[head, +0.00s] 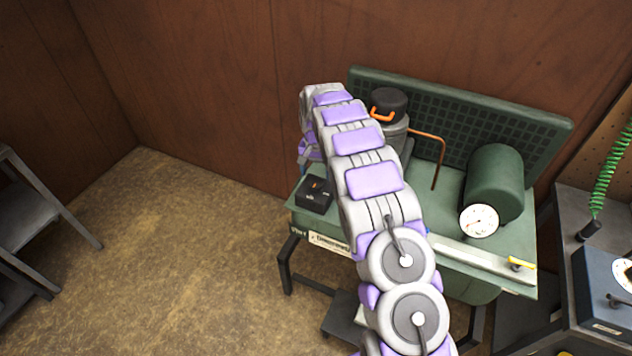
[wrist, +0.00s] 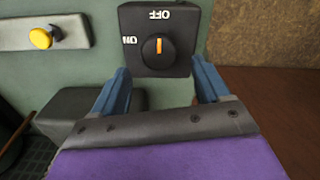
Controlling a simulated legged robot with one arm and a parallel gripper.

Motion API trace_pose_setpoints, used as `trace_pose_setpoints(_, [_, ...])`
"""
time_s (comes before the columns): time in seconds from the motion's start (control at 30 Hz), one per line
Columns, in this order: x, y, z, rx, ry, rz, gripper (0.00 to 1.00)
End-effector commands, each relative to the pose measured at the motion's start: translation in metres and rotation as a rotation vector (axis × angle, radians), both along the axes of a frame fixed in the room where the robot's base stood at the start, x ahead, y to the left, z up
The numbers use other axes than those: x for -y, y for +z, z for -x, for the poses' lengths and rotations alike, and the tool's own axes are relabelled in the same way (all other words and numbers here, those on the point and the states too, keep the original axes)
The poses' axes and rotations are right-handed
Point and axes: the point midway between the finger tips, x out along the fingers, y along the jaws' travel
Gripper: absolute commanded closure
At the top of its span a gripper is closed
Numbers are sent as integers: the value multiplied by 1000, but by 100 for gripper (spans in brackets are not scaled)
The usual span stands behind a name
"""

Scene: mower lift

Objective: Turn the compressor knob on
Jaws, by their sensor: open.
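The compressor knob (wrist: 158,48) is a round black dial on a black box marked OFF and ON, with the lettering upside down in the wrist view. Its orange mark lies upright and points toward OFF. The black knob box (head: 314,194) sits at the left end of the green compressor (head: 450,205) in the head view. My gripper (wrist: 162,75) is open and empty. Its two blue fingers stand apart, below the dial in the wrist view, and I see no contact with the dial. In the head view my arm covers much of the compressor, and the fingers are mostly hidden.
A green tank with a white gauge (head: 479,220) and a yellow-handled valve (head: 520,264) are at the right. A grey workbench (head: 590,215) is at far right.

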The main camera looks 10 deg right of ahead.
Motion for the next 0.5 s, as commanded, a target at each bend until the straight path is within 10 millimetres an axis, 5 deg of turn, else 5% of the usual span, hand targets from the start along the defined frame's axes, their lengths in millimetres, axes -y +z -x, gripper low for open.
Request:
trace_pose_setpoints(0.2, [0,-33,0,0,0,0,24])
trace_pose_setpoints(0.5, [0,-45,0,1,0,0,24])
